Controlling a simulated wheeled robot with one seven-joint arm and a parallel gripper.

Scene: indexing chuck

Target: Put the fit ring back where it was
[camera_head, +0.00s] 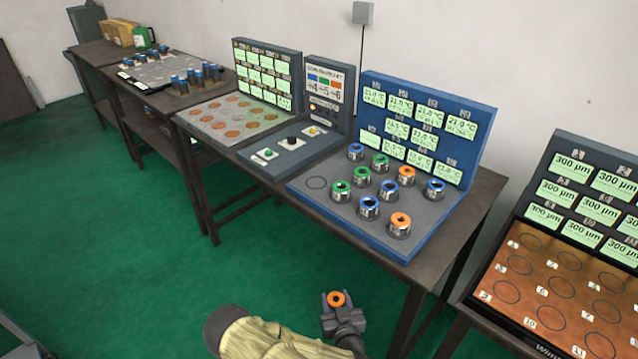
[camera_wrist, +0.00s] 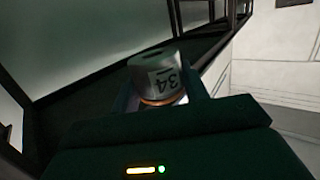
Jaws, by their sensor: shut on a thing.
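My gripper (camera_head: 337,300) is in front of the tables, low over the green floor, and is shut on an orange-topped ring (camera_head: 336,299). In the wrist view the ring (camera_wrist: 158,75) is a grey metal cylinder marked "34" with an orange band, held between the fingers. The blue-backed station (camera_head: 430,118) carries several similar rings with blue, green or orange tops on its grey plate (camera_head: 322,203). One marked circle (camera_head: 316,183) at the plate's left is empty. The held ring is apart from the plate.
A small panel with buttons (camera_head: 291,140) stands left of the blue station, beside a plate with copper discs (camera_head: 232,121). At right is a brown board with empty circles (camera_head: 560,290) below "300 µm" displays. The green floor (camera_head: 120,230) in front is clear.

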